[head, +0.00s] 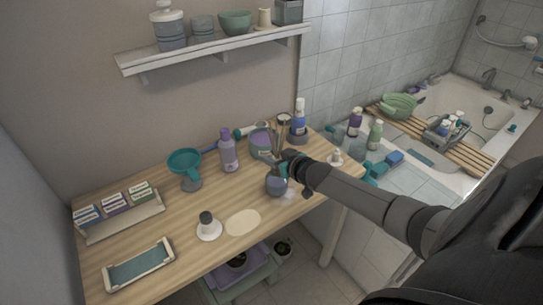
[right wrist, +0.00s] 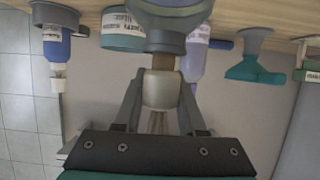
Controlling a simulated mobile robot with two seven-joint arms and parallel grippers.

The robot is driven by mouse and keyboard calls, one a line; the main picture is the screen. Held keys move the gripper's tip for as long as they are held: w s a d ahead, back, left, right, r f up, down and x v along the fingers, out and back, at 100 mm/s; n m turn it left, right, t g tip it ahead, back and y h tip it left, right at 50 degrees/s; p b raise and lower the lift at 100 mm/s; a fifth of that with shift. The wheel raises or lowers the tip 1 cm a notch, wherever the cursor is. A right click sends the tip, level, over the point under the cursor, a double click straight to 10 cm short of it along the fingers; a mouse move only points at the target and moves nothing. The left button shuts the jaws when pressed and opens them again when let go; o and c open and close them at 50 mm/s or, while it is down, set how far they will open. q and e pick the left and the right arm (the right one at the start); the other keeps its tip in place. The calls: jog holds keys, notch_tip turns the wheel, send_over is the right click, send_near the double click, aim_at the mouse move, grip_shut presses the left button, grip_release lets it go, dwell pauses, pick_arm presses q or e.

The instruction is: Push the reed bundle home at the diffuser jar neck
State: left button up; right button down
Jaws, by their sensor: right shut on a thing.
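The diffuser jar (head: 277,187), a round blue-grey vessel, stands near the right part of the wooden table; its body shows at the top of the right wrist view (right wrist: 168,38). In the right wrist view a pale collar (right wrist: 162,90) on the bundle lies between the fingers. My right gripper (right wrist: 162,80) is shut on this collar. A short brown stretch shows between collar and jar neck. The bundle looks in line with the neck; how deep it sits is hidden. My left gripper is out of view.
A lilac bottle (head: 228,151), a teal funnel (head: 185,166), a purple-topped tub (head: 262,142) and a blue bottle (head: 299,119) stand behind or beside the jar. A dark-capped item (head: 207,226) on a white disc and a pale oval mat (head: 243,222) lie in front.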

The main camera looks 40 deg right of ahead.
jog(key=shift+f+b, duration=0.6)
jog(key=shift+f, duration=0.2)
jog(key=shift+c, duration=2)
grip_release()
jog(key=shift+s, duration=0.1)
jog(key=shift+p+v, duration=1.45)
jog(key=shift+p, duration=0.45)
jog(key=shift+p+v, duration=2.45)
jog(key=shift+p, duration=0.15)
jog(key=p+v, duration=0.4)
jog(key=v, duration=1.1)
jog(key=shift+s, duration=0.15)
